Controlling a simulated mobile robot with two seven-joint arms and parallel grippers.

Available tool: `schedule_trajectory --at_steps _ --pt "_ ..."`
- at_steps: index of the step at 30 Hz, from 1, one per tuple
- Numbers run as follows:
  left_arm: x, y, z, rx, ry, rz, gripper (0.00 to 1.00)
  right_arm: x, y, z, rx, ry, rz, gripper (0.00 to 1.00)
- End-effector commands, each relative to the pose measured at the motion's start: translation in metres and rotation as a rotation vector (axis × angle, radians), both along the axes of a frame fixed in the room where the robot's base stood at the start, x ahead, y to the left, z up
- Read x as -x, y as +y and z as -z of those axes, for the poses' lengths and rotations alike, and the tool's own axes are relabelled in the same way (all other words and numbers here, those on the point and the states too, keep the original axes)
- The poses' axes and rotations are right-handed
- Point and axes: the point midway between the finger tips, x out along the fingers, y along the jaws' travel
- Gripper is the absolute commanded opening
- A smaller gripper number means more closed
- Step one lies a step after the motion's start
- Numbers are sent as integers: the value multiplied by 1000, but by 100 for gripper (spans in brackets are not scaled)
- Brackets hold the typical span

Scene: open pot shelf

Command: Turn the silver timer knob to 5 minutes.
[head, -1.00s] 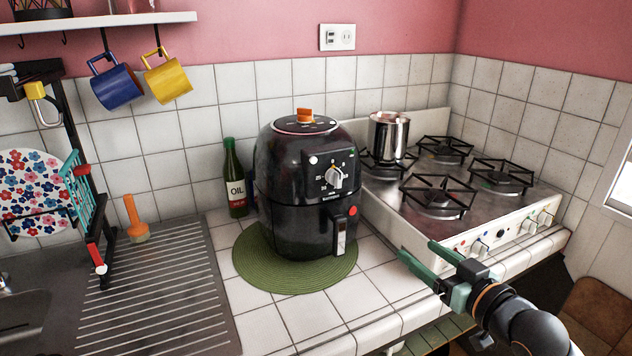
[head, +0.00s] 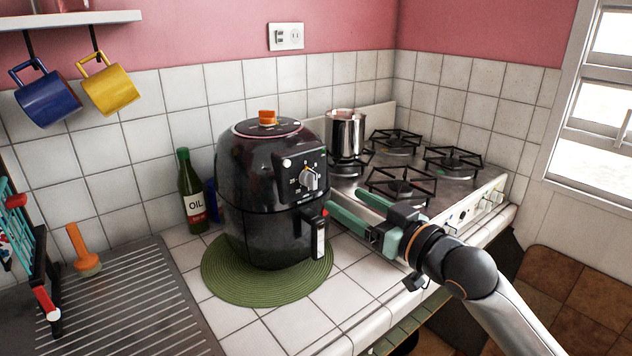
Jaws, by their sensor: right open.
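The silver timer knob (head: 309,179) is on the upper front panel of the black air fryer (head: 262,195). Small white marks surround the knob, too small to read. The air fryer stands on a round green mat (head: 215,285) on the tiled counter. My right gripper (head: 328,209) is open, its green fingers pointing left toward the fryer's front, just below and right of the knob. It appears empty and apart from the knob. My left gripper is not in view.
A gas stove (head: 425,178) with a steel pot (head: 346,135) stands right of the fryer, behind my right gripper. An oil bottle (head: 191,195) stands left of the fryer. The fryer's drawer handle (head: 319,238) juts out below the knob. Mugs hang at upper left.

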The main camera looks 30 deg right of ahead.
Motion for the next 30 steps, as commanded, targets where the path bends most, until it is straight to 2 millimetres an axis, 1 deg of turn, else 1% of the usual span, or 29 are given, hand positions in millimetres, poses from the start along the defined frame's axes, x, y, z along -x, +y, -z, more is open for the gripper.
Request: schedule_trajectory --at_steps 1,12,18,24,30 --pt "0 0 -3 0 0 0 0 -8 0 -3 -2 -3 1 73" --pt "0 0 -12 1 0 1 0 -62 4 -2 -4 -2 1 73" --pt "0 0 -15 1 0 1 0 -86 6 -1 -2 -1 2 73" --pt "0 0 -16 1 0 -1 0 -97 8 0 -1 -1 0 73" --pt "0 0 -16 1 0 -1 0 -98 8 0 -1 0 0 73"
